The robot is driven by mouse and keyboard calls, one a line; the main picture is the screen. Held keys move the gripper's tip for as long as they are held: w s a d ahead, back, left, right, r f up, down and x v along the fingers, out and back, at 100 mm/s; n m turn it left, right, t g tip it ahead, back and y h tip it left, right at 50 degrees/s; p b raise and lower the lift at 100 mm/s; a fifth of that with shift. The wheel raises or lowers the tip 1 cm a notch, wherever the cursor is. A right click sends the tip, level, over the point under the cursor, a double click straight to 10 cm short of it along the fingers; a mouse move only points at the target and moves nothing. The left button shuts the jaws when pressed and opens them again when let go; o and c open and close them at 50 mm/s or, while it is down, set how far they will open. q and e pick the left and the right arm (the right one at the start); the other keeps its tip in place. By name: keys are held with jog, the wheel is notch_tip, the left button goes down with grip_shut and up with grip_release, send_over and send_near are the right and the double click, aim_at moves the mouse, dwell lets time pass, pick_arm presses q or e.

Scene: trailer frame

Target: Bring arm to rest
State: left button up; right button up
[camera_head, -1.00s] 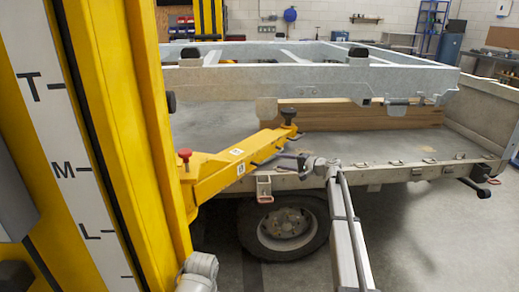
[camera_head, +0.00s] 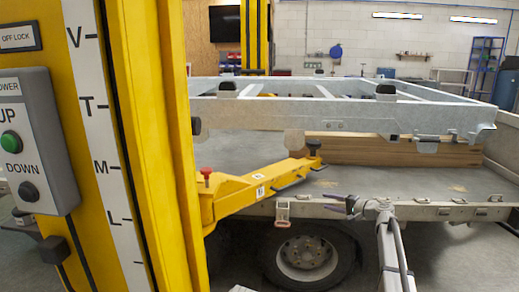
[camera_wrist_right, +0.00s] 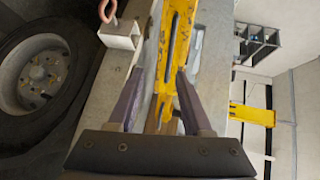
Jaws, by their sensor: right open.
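My right gripper (camera_head: 345,205) is open and empty in the head view, in front of the trailer bed's near edge. In the right wrist view its two dark fingers (camera_wrist_right: 159,75) stand apart with nothing held between them. The yellow lift arm (camera_head: 240,190) reaches from the yellow post to a dark pad (camera_head: 313,146) under the galvanised frame (camera_head: 270,114). It also shows in the right wrist view (camera_wrist_right: 178,50), beyond the fingers and apart from them as far as I can tell. My left gripper is not in view.
The yellow post (camera_head: 165,140) stands close at left, with an UP/DOWN control box (camera_head: 40,140). A wheel (camera_head: 305,255) and a bracket with a red ring (camera_head: 283,212) sit below the bed edge. Bare floor (camera_head: 460,265) lies at lower right.

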jog(key=s+a+n+g+h+p, duration=0.4)
jog(key=s+a+n+g+p, duration=0.7)
jog(key=s+a, duration=1.4)
jog(key=s+d+r+n+h+p, duration=0.1)
jog(key=s+h+p, duration=0.3)
jog(key=s, duration=0.7)
jog(key=s+d+r+n+h+p, duration=0.1)
jog(key=s+r+h+p, duration=0.3)
jog(key=s+p, duration=0.3)
jog(key=s, duration=0.5)
jog(key=shift+s+d+r+g, duration=0.2)
jog(key=shift+s+d+g, duration=0.1)
